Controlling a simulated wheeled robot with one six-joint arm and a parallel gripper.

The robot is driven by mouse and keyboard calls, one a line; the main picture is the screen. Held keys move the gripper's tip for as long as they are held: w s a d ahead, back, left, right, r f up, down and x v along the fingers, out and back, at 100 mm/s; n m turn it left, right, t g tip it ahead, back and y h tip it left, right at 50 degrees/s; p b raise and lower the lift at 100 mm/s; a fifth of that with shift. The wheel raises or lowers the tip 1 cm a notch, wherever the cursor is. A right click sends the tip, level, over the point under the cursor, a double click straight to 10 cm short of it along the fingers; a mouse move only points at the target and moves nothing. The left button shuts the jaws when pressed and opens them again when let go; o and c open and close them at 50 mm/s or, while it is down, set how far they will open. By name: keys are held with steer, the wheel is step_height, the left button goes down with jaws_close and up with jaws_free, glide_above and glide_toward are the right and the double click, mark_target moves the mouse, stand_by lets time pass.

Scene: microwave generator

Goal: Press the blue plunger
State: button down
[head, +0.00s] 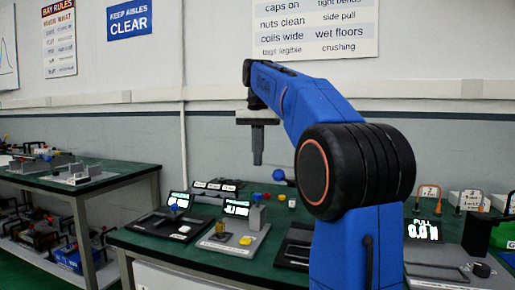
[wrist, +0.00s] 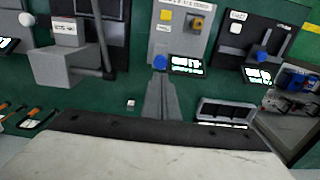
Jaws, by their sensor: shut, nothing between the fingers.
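A blue cap (head: 257,197) tops a grey post on the middle grey panel (head: 228,247), which also carries a yellow button (head: 245,240) and a brass knob (head: 221,227). In the wrist view a blue cap (wrist: 160,62) shows just beyond the fingertips, beside a lit display. Another blue cap (head: 173,199) is at the dark panel on the left, also seen in the wrist view (wrist: 244,62). I cannot tell for certain which is the plunger. My gripper (head: 257,160) is shut and empty, pointing down in the air above the bench; it also shows in the wrist view (wrist: 159,78).
The green bench (head: 130,240) holds several devices with lit displays. A second bench (head: 110,172) is at the left. A wall (head: 220,150) runs behind.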

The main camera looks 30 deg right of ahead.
steer(key=shift+r, duration=1.4)
